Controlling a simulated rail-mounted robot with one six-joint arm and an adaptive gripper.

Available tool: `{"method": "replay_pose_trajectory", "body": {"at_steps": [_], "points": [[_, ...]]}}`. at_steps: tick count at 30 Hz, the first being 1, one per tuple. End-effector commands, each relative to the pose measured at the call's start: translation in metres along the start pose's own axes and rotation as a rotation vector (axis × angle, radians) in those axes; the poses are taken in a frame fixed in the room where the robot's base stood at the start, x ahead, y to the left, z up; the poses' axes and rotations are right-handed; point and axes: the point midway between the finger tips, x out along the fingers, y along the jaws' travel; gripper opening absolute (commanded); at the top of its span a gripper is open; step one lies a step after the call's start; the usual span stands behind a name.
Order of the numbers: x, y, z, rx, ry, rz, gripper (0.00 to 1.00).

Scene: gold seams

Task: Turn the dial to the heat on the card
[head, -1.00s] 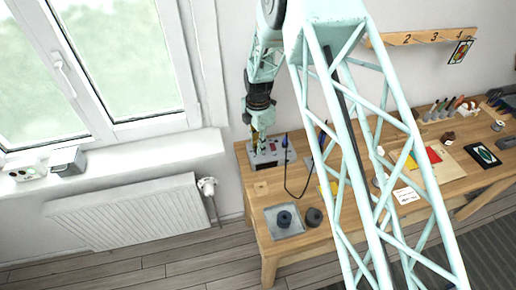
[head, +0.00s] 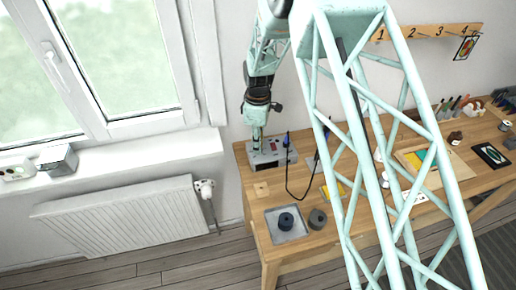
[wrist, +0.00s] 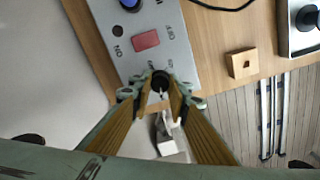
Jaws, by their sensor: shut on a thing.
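The grey metal station (head: 284,157) stands at the bench's left back end. In the wrist view its panel (wrist: 190,75) shows a red switch (wrist: 146,41), OFF and ON lettering and a blue part (wrist: 130,4). The small black dial (wrist: 160,77) sits near the panel's edge, with a pale mark toward the lower side. My gripper (wrist: 161,90) is shut on the dial, a yellowish finger on either side. In the head view my gripper (head: 256,140) reaches down onto the station. A white card (head: 415,197) lies on the bench; its writing is too small to read.
A black cable (head: 289,188) runs from the station over the bench. A grey tray (head: 272,220) with a dark round thing (head: 286,221) and another beside it (head: 317,219) are in front.

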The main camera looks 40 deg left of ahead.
Motion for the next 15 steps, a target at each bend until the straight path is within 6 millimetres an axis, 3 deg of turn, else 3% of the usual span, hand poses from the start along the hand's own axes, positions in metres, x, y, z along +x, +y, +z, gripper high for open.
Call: {"method": "replay_pose_trajectory", "body": {"at_steps": [15], "points": [[0.0011,0.0,-0.0002,0.401,0.0,0.001,0.06]]}}
